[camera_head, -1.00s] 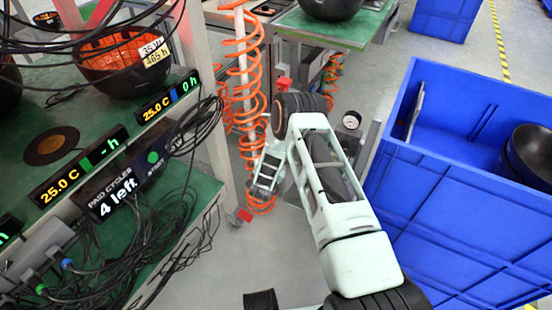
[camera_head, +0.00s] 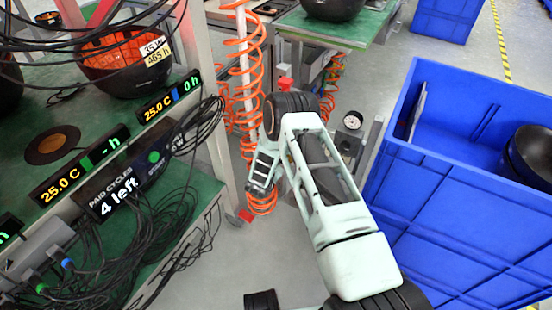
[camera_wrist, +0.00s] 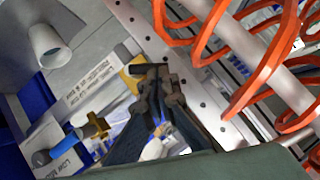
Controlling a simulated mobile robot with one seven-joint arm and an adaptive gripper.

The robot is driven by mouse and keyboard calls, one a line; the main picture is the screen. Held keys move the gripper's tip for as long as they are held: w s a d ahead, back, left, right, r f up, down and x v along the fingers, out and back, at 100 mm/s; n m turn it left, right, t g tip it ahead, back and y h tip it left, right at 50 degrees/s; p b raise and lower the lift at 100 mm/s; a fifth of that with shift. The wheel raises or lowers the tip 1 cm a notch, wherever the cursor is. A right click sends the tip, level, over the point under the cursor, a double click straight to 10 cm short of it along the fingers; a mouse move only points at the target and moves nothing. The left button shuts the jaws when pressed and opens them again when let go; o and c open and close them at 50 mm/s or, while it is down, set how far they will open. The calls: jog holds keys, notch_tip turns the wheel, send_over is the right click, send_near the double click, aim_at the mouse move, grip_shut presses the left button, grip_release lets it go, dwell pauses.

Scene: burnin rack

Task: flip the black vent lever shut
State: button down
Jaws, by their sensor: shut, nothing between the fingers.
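My gripper (camera_wrist: 155,85) is in the middle of the wrist view, its dark fingers closed together and holding nothing. Its tips are over a yellow brass-coloured fitting (camera_wrist: 134,72) beside a perforated metal rail. Dark pieces cluster at the tips, and I cannot tell the black vent lever apart from the fingertips there, nor whether they touch. In the head view my gripper (camera_head: 262,172) points down beside the orange coiled hoses, and the lever cannot be made out.
A second brass fitting (camera_wrist: 96,127) has a blue handle. Orange coiled hose (camera_wrist: 270,60) hangs close on the right. A pressure gauge (camera_head: 352,120) stands right of my arm. A blue bin (camera_head: 460,210) bounds the right; a cabled bench (camera_head: 205,195) bounds the left.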

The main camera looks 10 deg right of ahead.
jog(key=shift+w+a+f+n+g+h+b, duration=0.3)
jog(key=shift+a+n+g+h+b, duration=0.1)
jog(key=shift+n+g+h, duration=0.25)
dwell(1.9)
jog(key=shift+w+a, duration=0.1)
jog(key=shift+a, duration=0.05)
dwell(1.6)
